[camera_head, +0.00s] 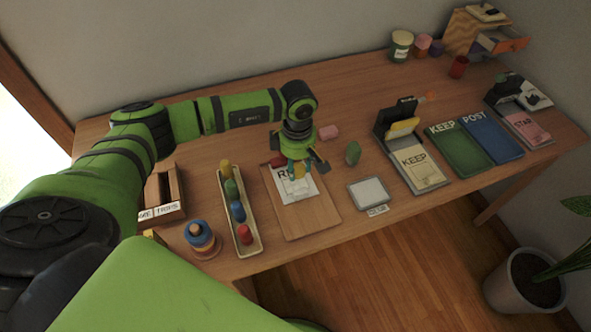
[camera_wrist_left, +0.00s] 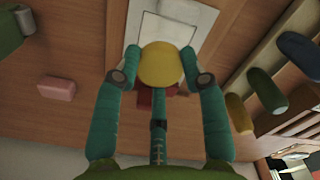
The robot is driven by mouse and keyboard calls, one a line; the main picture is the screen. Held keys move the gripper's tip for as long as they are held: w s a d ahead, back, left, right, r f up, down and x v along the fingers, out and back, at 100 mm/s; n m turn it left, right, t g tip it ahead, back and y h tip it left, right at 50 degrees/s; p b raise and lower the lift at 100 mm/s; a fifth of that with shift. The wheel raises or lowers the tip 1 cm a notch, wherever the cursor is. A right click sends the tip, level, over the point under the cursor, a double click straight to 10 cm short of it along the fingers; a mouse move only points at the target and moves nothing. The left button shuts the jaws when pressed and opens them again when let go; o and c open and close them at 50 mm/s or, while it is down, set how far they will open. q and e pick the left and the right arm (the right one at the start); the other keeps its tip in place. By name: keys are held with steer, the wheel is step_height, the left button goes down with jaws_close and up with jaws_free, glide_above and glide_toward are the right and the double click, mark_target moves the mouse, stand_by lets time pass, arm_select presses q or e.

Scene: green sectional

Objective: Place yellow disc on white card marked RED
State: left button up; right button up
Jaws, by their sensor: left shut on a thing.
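My left gripper (camera_wrist_left: 161,68) is shut on the yellow disc (camera_wrist_left: 160,64), which sits between its two teal fingertips in the left wrist view. In the head view the left gripper (camera_head: 298,172) is over the white card (camera_head: 292,194), which lies on a wooden board (camera_head: 315,212). The card's lettering is partly hidden by the gripper; an R shows. The card also shows beyond the disc in the left wrist view (camera_wrist_left: 200,25). Whether the disc touches the card I cannot tell. A red piece (camera_head: 278,161) lies near the card's far edge. My right gripper is not in view.
Left of the board stands a tray (camera_head: 257,243) with several coloured pegs and a stack of rings (camera_head: 201,240). Right are a green piece (camera_head: 353,153), a white pad (camera_head: 369,193) and a KEEP card holder (camera_head: 418,168). A pink block (camera_head: 329,132) lies behind.

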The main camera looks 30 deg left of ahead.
mark_target(296, 184)
arm_select(q)
steer(key=shift+s+f, duration=0.4)
steer(key=shift+s, duration=0.05)
step_height(296, 184, down, 3)
steer(key=shift+f+p, duration=0.2)
steer(key=shift+p, duration=0.45)
steer(key=shift+w+f, duration=0.1)
steer(key=shift+f, duration=0.05)
steer(key=o, duration=0.4)
steer(key=shift+f, duration=0.15)
steer(key=o, duration=0.4)
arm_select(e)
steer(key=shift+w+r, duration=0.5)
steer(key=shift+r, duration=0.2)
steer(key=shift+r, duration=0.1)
